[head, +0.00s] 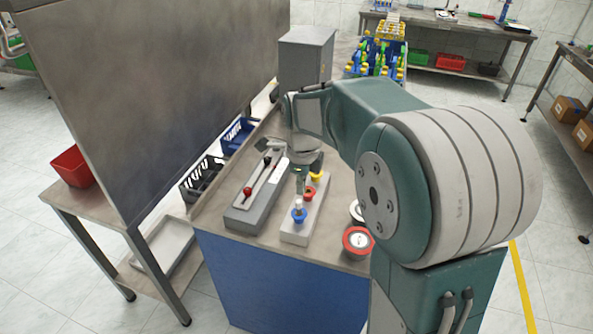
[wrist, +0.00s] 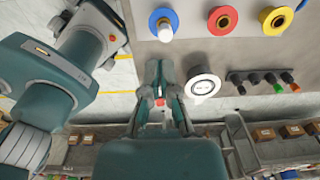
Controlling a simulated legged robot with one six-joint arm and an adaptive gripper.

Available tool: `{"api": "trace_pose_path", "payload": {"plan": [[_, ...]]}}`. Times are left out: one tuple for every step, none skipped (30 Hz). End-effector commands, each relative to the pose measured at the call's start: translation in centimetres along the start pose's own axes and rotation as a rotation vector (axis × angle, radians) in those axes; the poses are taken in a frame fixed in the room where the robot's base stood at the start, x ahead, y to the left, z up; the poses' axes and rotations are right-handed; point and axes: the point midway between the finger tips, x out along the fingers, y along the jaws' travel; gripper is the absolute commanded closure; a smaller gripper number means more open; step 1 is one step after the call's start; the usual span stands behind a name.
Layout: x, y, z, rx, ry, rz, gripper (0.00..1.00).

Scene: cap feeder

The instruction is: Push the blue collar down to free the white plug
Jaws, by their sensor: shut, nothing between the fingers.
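The blue collar (head: 299,217) sits at the near end of a pale grey block (head: 296,236). The white plug (head: 298,207) stands upright in its middle. In the wrist view the blue collar (wrist: 154,18) and the white plug (wrist: 166,33) show at the top edge. My gripper (head: 299,187) is shut and empty, pointing down over the block, close to the plug in the head view. In the wrist view its fingertips (wrist: 160,64) lie below the collar in the picture, apart from it. The exact height gap cannot be told.
A red collar (wrist: 222,12) and a yellow collar (wrist: 277,11) share the block. A slotted grey box with a red knob (head: 247,191) stands to its left. A red-rimmed round device (head: 357,241) sits to the right. Dark bins (head: 201,178) lie left of the bench.

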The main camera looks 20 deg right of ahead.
Motion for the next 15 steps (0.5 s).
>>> {"api": "trace_pose_path", "payload": {"plan": [[-1.2,-0.3,-0.2,0.003,-0.004,-0.003,1.00],[-1.7,-0.3,-0.3,0.003,-0.005,-0.002,1.00],[-2.5,-0.4,-0.3,0.004,-0.006,-0.003,1.00],[-2.9,-0.3,-0.3,0.004,-0.004,-0.002,1.00],[-3.3,-0.3,-0.2,0.003,-0.004,-0.002,1.00],[-3.8,-0.2,0.0,0.003,-0.002,-0.003,1.00],[-4.1,-0.1,0.1,0.003,0.000,-0.003,1.00],[-4.3,0.0,0.3,0.003,0.001,-0.004,1.00],[-4.6,0.1,0.4,0.002,0.002,-0.005,1.00],[-4.7,0.1,0.4,0.002,0.003,-0.005,1.00],[-4.8,0.2,0.5,0.002,0.004,-0.005,1.00],[-4.9,0.3,0.6,0.002,0.005,-0.006,1.00],[-4.9,0.3,0.7,0.002,0.005,-0.006,1.00],[-5.0,0.3,0.7,0.002,0.005,-0.006,1.00],[-4.9,0.3,0.7,0.002,0.005,-0.006,1.00]]}}
